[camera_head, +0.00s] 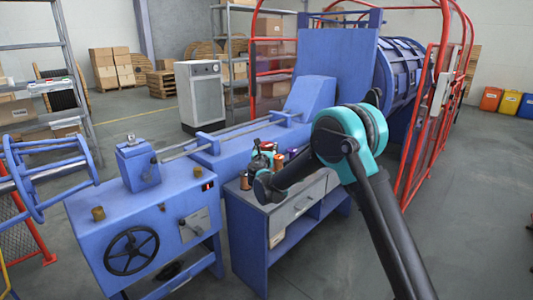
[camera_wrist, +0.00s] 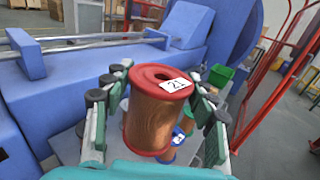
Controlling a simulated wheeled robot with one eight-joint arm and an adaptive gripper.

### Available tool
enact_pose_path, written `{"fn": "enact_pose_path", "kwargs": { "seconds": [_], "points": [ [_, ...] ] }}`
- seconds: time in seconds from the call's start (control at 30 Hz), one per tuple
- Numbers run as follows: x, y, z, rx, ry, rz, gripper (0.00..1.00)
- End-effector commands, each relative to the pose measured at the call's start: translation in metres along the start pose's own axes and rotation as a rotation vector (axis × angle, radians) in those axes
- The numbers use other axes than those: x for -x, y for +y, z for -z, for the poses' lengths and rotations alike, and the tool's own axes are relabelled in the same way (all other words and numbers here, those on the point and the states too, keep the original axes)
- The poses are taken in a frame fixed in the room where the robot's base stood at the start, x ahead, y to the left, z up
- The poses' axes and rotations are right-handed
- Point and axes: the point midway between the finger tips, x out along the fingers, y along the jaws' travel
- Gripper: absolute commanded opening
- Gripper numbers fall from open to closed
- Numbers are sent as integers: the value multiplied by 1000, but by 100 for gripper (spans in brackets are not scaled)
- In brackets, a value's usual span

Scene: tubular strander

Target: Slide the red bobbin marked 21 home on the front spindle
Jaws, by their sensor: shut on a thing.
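The red bobbin marked 21 (camera_wrist: 155,122) stands upright between my fingers in the wrist view. It has red flanges, copper-coloured wire and a white label on its top flange, with a hole in the middle. My gripper (camera_wrist: 157,78) is shut on it, with one finger on each side. In the head view my gripper (camera_head: 262,160) is small and partly hidden by my arm, above the grey bench top. I cannot make out the front spindle in either view.
A blue bobbin (camera_wrist: 178,138) with a white label stands below the held one. A green bin (camera_wrist: 220,76) is behind it. The blue bench (camera_head: 285,212) stands beside the blue machine (camera_head: 140,225). A red guard frame (camera_head: 418,135) stands to the right. The floor at right is clear.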

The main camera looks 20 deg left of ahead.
Motion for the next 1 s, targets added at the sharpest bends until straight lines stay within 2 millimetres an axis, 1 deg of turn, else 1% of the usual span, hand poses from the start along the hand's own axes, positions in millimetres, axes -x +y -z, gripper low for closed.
{"fn": "enact_pose_path", "kwargs": {
  "seconds": [0.6, 1.0],
  "points": [
    [0, 0, -31, 1, -1, 0, 0],
    [0, 0, -46, 1, -1, 0, 0]
  ]
}}
